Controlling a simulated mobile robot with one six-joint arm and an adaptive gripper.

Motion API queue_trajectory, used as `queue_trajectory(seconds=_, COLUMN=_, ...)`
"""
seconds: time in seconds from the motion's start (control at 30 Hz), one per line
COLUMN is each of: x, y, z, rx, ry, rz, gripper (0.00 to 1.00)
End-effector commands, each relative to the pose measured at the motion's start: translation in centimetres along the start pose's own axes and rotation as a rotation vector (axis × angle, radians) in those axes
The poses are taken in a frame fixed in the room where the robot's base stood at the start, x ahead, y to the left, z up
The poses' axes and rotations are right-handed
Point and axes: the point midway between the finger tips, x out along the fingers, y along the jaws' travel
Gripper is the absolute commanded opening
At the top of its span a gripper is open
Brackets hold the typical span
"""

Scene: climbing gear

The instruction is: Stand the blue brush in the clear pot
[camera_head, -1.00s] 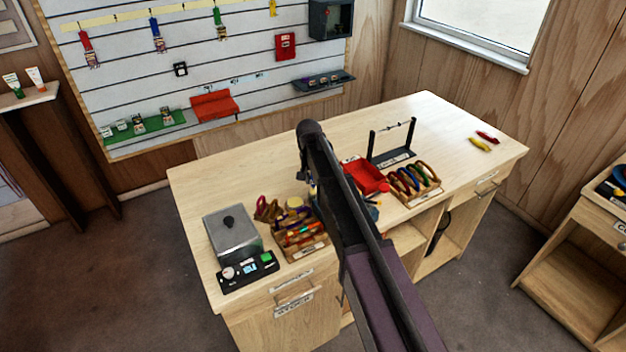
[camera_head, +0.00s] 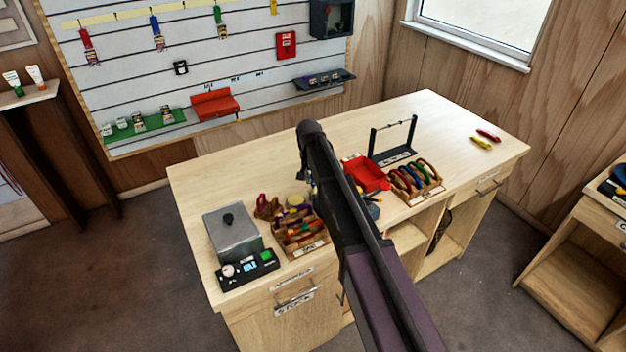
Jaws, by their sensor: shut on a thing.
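My gripper (camera_head: 311,184) hangs below the wrist, over the left-centre of the wooden bench. Only a small dark part of it shows at the left edge of my arm, beside the organiser. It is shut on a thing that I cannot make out. I cannot pick out the blue brush for certain. A small blue-teal item (camera_head: 374,203) shows at the right edge of my arm, too small to identify. I cannot make out the clear pot; my arm hides the middle of the bench.
A wooden organiser (camera_head: 309,248) with several tools stands beside a grey lidded box (camera_head: 232,236) and a black control panel (camera_head: 248,271).

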Motion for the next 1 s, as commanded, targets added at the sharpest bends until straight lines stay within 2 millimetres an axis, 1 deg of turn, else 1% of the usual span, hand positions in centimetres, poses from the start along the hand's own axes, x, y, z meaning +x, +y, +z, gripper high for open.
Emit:
queue_trajectory(seconds=0.5, x=1.15, y=-0.03, z=0.0, rx=0.001, ry=0.0, rz=0.0, gripper=0.0)
queue_trajectory(seconds=0.87, x=1.18, y=-0.03, z=0.0, rx=0.001, ry=0.0, rz=0.0, gripper=0.0)
queue_trajectory(seconds=0.9, x=1.18, y=-0.03, z=0.0, rx=0.001, ry=0.0, rz=0.0, gripper=0.33)
queue_trajectory(seconds=0.97, x=1.18, y=-0.04, z=0.0, rx=0.001, ry=0.0, rz=0.0, gripper=0.51)
queue_trajectory(seconds=1.0, x=1.18, y=-0.04, z=0.0, rx=0.001, ry=0.0, rz=0.0, gripper=0.63)
